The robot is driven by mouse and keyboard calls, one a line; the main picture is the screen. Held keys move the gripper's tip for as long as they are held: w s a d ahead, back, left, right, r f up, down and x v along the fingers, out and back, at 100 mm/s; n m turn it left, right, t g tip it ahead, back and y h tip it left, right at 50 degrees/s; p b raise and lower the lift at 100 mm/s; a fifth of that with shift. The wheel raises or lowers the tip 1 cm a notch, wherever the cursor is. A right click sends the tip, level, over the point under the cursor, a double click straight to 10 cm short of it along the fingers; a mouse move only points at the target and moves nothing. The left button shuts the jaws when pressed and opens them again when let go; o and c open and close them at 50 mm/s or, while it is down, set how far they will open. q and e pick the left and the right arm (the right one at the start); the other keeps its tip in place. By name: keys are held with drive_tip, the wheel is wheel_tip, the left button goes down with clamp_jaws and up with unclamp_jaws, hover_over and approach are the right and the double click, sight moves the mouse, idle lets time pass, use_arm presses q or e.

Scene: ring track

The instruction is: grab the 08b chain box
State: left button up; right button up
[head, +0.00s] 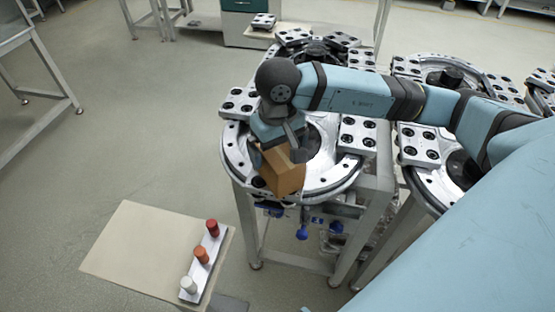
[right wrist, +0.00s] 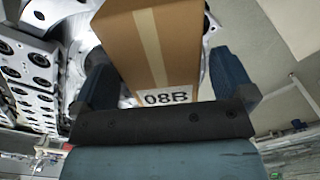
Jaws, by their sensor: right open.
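The 08b chain box (head: 283,174) is a brown cardboard box at the front of the near ring track (head: 325,185). In the right wrist view the box (right wrist: 150,45) shows a pale tape strip and a white "08B" label. My right gripper (head: 281,148) comes down over the box from above. In the right wrist view its two fingers (right wrist: 165,82) stand on either side of the box, open, with gaps visible beside it. The gripper hides the box's upper part in the head view. What the box rests on is hidden. My left gripper is not in view.
A beige board (head: 135,245) at lower left carries a strip with red (head: 212,228), orange (head: 202,255) and white (head: 188,284) cylinders. Metal plates with black holes (head: 364,134) sit around the ring. More ring stations stand behind and to the right.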

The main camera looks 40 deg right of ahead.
drive_tip(key=shift+f, duration=1.25)
drive_tip(key=shift+w+r, duration=0.1)
drive_tip(key=shift+r, duration=0.05)
drive_tip(key=c, duration=1.7)
